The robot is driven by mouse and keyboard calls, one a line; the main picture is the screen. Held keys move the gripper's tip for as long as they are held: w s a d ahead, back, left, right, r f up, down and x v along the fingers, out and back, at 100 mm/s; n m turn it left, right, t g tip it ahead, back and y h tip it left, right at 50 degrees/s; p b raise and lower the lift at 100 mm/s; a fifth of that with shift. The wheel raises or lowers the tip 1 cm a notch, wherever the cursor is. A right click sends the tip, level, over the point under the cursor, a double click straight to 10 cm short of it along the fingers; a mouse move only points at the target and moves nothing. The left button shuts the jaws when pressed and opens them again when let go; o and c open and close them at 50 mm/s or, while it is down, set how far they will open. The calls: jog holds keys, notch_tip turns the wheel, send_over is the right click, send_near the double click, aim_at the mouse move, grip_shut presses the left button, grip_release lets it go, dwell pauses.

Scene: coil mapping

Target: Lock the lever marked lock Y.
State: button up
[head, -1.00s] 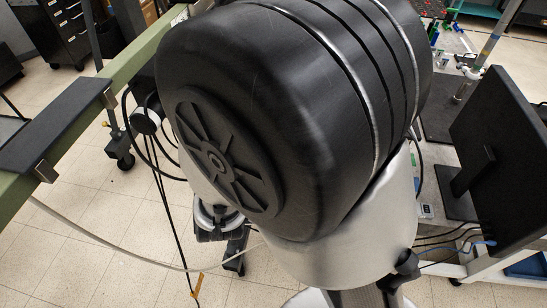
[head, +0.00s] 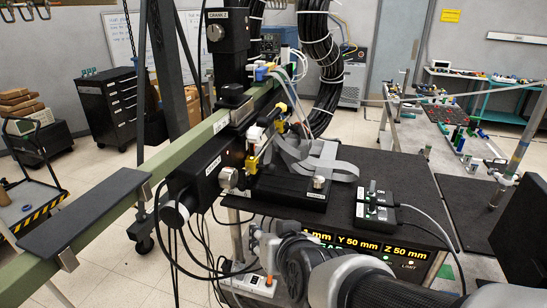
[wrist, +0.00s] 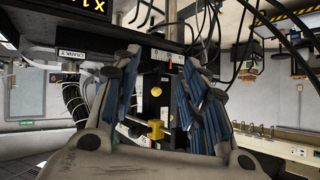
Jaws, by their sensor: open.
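The head view shows a black motion stage with small yellow parts (head: 252,162) beside a black box with a silver knob (head: 228,178). Another yellow part (head: 282,107) sits higher up. No lock Y label is readable, so I cannot tell which part is that lever. In the wrist view, a yellow handle (wrist: 156,130) shows beyond my gripper (wrist: 160,100), between its blue-padded fingers in the picture. My gripper is open and empty, with no visible contact.
A display (head: 365,247) reads Y 50 mm and Z 50 mm below a black tabletop (head: 415,185). Switch boxes (head: 375,205) stand on it. Black cable bundles (head: 318,50) and grey ribbon cables (head: 325,165) crowd the stage. A green beam (head: 100,210) runs along the left.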

jog(key=s+d+f+g, duration=0.1)
jog(key=s+d+g, duration=0.1)
jog(key=s+d, duration=0.3)
jog(key=s, duration=0.2)
jog(key=shift+s+g+h+b, duration=0.3)
jog(key=shift+h+b, duration=0.05)
jog(key=shift+h, duration=0.05)
jog(key=shift+f, duration=0.1)
